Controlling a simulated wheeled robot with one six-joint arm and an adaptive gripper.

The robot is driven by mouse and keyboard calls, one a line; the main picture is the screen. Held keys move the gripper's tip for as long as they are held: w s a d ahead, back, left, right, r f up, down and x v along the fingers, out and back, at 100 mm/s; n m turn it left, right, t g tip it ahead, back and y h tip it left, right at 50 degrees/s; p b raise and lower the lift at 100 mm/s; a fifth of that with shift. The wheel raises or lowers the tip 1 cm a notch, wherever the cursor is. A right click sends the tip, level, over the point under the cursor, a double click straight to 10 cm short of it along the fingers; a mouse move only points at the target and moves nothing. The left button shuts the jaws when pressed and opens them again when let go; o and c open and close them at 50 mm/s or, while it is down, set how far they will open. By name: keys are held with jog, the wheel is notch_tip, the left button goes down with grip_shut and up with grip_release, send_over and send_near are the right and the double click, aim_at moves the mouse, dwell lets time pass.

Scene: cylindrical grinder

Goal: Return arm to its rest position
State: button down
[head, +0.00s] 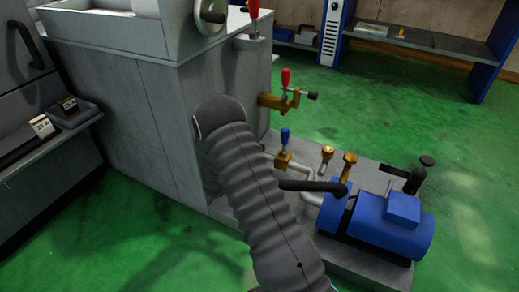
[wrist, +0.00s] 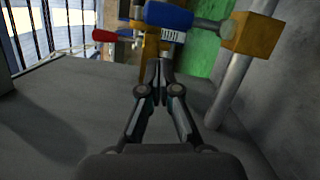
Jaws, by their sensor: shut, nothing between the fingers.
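My gripper (wrist: 160,68) shows in the wrist view with its fingers together and empty. A blue valve handle (wrist: 168,16) lies just beyond the fingertips in that picture; whether they touch it I cannot tell. A brass valve block (wrist: 250,36) on a grey pipe (wrist: 234,92) is to the right, and a red handle (wrist: 106,35) to the left. In the head view, the blue-handled valve (head: 285,137) stands low beside the grey machine cabinet (head: 150,110), below a red-handled valve (head: 286,78). My gripper is not visible in the head view.
A thick grey ribbed tube (head: 258,180) crosses the head view's middle and hides part of the cabinet and pipes. A blue motor (head: 385,225) sits on a low grey base at right. Green floor (head: 400,110) is open beyond it. A shelf (head: 430,42) stands at the back.

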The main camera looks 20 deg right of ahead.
dwell(0.3)
jog(key=s+d+f+n+g+y, duration=0.1)
jog(key=s+f+g, duration=0.2)
jog(key=s, duration=0.2)
jog(key=s+d+f+g+y, duration=0.1)
jog(key=s+f+g, duration=0.1)
jog(key=s+g, duration=0.25)
jog(key=s+a+r+m+g+y+p, duration=0.2)
jog(key=s+a+r+g+y, duration=0.15)
jog(key=s+r, duration=0.45)
jog(key=s+a+r+m+t+y+p, duration=0.1)
jog(key=s+a+r+m+y+p, duration=0.1)
jog(key=s+a+r+y, duration=0.45)
jog(key=s+a+r+m+t+y+p, duration=0.1)
jog(key=s+a+r+m+y+p, duration=0.15)
jog(key=s+a+r, duration=0.55)
jog(key=s+r+m+t+y+p, duration=0.1)
jog(key=s+r+t+p, duration=0.1)
jog(key=r, duration=0.7)
jog(key=s+r+m+t+y+p, duration=0.1)
jog(key=s+r+t+p, duration=0.1)
jog(key=r, duration=0.8)
jog(key=shift+s+d+t, duration=0.35)
jog(key=shift+s+t, duration=0.4)
jog(key=shift+t, duration=0.45)
